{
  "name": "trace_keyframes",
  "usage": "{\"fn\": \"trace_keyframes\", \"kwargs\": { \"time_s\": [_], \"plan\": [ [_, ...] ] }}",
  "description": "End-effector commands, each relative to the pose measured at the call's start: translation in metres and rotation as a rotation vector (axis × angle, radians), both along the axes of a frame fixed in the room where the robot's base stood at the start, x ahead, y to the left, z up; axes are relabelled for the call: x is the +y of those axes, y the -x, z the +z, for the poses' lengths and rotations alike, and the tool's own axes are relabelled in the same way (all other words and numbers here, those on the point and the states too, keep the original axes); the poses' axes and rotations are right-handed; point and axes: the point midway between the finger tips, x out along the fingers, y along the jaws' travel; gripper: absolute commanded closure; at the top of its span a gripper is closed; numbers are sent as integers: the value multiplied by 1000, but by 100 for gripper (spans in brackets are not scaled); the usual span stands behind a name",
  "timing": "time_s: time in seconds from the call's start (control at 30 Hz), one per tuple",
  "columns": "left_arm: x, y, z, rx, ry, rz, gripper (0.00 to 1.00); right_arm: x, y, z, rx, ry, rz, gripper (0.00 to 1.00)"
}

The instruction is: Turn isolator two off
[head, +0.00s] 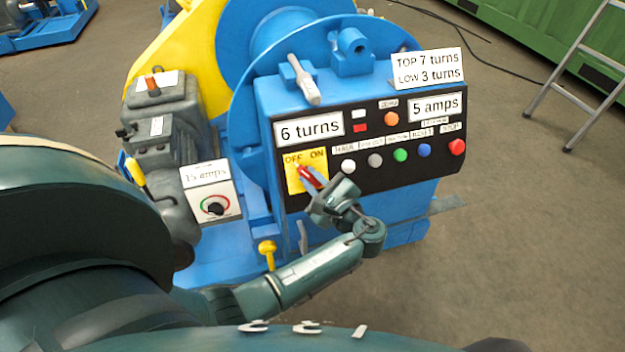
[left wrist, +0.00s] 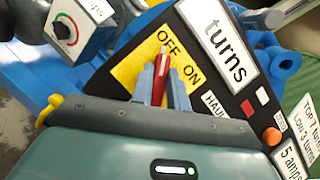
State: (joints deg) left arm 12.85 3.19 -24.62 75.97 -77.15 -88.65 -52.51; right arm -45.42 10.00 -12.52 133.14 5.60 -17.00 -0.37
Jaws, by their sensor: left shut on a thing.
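The isolator is a yellow plate (head: 308,183) marked OFF and ON, with a red handle (head: 306,173), at the lower left of the black control panel. My left gripper (head: 313,181) reaches it from below and is shut on the red handle. In the left wrist view the handle (left wrist: 161,84) stands between the two grey-blue fingertips. Its tip lies close to the word OFF and points toward it, away from ON. The fingers and wrist hide part of the handle's base. No label naming this isolator "two" is readable. My right gripper is not in view.
The panel (head: 372,140) carries several coloured buttons to the right of the plate, close to my wrist. A grey-white lever (head: 305,80) stands above. A dial box marked 15 amps (head: 214,200) and a yellow knob (head: 267,249) are at left.

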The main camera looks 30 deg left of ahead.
Motion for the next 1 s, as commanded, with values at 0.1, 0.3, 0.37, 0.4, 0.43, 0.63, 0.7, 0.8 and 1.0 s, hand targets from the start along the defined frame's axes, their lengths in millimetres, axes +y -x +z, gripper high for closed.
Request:
{"fn": "trace_keyframes", "kwargs": {
  "time_s": [0.1, 0.3, 0.37, 0.4, 0.43, 0.63, 0.7, 0.8, 1.0],
  "plan": [
    [0, 0, 0, -38, 32, 26, 100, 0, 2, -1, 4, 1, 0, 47],
    [0, 0, 0, -76, 64, 51, 100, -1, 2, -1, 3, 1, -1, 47],
    [0, 0, 0, -82, 69, 55, 100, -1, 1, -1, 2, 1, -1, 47],
    [0, 0, 0, -84, 71, 57, 100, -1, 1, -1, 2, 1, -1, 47],
    [0, 0, 0, -85, 73, 58, 100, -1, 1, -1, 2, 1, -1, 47],
    [0, 0, 0, -88, 75, 60, 100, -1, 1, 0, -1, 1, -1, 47],
    [0, 0, 0, -88, 75, 60, 100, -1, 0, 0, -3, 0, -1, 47],
    [0, 0, 0, -88, 75, 60, 100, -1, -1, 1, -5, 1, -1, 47],
    [0, 0, 0, -88, 74, 59, 69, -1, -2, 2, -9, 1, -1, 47]
  ]
}}
